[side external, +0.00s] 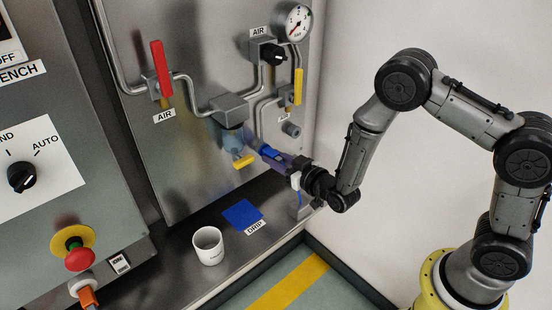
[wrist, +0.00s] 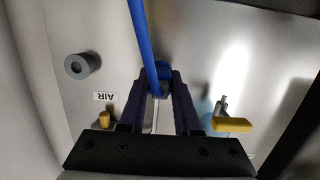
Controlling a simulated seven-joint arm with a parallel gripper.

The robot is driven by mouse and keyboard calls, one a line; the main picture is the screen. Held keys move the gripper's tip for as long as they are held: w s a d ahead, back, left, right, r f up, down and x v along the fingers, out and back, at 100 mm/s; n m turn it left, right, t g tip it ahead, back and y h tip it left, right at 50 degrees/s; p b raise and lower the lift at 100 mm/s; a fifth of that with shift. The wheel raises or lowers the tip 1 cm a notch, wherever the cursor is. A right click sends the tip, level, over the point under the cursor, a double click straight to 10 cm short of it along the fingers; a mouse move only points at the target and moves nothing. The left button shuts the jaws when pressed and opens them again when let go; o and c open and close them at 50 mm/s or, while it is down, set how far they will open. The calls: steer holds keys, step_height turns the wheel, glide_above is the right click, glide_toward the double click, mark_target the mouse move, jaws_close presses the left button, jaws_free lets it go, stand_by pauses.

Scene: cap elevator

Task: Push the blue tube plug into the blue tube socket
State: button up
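My gripper (side external: 262,150) has purple fingers and reaches toward the steel panel, just right of the bluish bowl under a grey block. The blue tube plug (side external: 271,153) is between the fingers. In the wrist view, the plug (wrist: 162,70) sits between the fingertips, which close on both its sides. A grey round fitting with a dark hole (wrist: 82,65), also in the side view (side external: 291,130), is apart from the plug. I cannot tell which fitting is the blue socket.
A yellow-handled valve (wrist: 232,124) is close to the fingers; it also shows in the side view (side external: 243,161). A grey block with a bluish bowl (side external: 232,138) is beside the gripper. A white cup (side external: 208,245) and blue drip mat (side external: 242,214) are on the ledge below.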

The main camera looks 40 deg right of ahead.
mark_target(281, 162)
steer(key=o, duration=0.5)
steer(key=shift+o, duration=0.2)
steer(key=shift+s+r, duration=0.2)
steer(key=shift+s, duration=0.95)
steer(key=shift+s+r, duration=0.15)
steer(key=shift+s, duration=1)
steer(key=shift+s+r, duration=0.2)
steer(key=shift+s, duration=0.95)
